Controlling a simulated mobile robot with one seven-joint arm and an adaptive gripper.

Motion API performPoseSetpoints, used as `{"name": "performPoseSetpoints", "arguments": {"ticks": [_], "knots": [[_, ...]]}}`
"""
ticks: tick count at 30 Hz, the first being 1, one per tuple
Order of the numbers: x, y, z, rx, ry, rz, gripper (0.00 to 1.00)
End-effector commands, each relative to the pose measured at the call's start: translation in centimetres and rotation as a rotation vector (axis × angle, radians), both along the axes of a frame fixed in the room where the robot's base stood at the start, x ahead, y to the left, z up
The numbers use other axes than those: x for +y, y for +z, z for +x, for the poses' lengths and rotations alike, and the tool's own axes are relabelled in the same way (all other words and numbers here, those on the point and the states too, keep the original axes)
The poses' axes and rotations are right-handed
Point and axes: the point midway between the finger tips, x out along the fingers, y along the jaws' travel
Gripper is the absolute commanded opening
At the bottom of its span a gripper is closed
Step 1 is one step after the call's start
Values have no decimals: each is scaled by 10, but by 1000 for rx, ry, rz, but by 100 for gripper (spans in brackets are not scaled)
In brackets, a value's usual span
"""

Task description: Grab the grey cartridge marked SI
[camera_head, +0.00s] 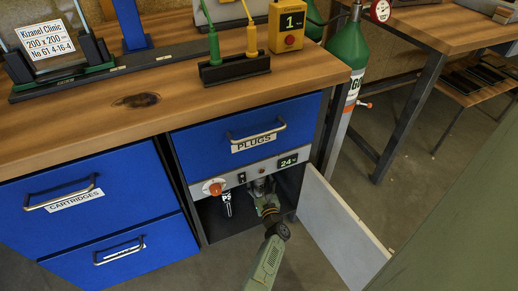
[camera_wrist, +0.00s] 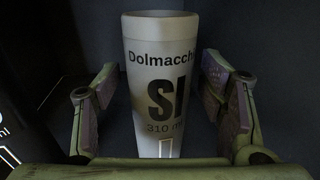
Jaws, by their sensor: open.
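The pale grey cartridge marked SI (camera_wrist: 164,80) stands upright in the middle of the wrist view, with "Dolmacch" and "310 ml" on its label. My gripper (camera_wrist: 158,68) is open, with one finger on each side of the cartridge and visible gaps on both sides. The cartridge's lower end is hidden behind my gripper's near parts. In the head view my gripper (camera_head: 266,206) reaches into the open compartment under the PLUGS drawer; there I cannot clearly make out the SI cartridge.
A dark cartridge marked PS (camera_head: 226,203) stands left of my gripper; a dark labelled body (camera_wrist: 18,125) shows at the wrist view's left edge. The open grey door (camera_head: 342,235) is on the right. Above are a control strip with an orange knob (camera_head: 215,188) and the blue PLUGS drawer (camera_head: 205,143).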

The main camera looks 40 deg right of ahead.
Motion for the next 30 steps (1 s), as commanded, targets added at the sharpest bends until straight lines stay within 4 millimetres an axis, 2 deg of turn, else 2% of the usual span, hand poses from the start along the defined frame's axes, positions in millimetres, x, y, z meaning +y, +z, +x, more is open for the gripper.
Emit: {"name": "performPoseSetpoints", "arguments": {"ticks": [2,30], "knots": [[0,0,0,0,0,0,62],[0,0,0,-1,0,0,0]]}}
